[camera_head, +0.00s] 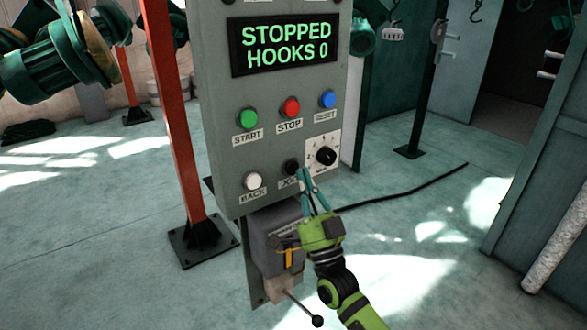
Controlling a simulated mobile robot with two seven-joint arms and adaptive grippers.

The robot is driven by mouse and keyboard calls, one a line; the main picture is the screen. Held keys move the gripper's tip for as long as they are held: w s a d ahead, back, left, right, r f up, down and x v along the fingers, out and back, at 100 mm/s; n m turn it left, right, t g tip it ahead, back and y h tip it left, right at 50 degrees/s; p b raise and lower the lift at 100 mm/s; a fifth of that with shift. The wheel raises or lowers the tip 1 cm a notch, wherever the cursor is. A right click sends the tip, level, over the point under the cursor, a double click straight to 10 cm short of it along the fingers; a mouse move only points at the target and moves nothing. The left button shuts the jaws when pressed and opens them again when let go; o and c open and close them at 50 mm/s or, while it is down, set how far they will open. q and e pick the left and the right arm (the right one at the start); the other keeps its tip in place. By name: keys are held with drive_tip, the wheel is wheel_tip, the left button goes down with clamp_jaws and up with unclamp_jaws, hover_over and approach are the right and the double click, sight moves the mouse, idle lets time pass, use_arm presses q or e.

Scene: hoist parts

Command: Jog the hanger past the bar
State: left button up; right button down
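A grey control panel (217,130) stands in the middle, its display (285,45) reading "STOPPED HOOKS 0" in green. The black jog button (291,166) is low on the panel, its label partly hidden by my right gripper (304,174). The gripper's teal fingers converge at their tips and look shut, with nothing seen between them. The tips are just right of and below the jog button; whether they touch the panel I cannot tell. A dark hook (476,11) hangs at the top right. I cannot make out the hanger or the bar for certain. My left gripper is out of view.
Green start (247,119), red stop (290,108), blue reset (327,98) and white back (253,181) buttons and a rotary dial (325,156) surround the jog button. A grey box with a lever (302,308) sits below. A red post (170,120) stands left.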

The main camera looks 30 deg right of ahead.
drive_tip(key=shift+w, duration=0.1)
drive_tip(key=shift+w, duration=0.4)
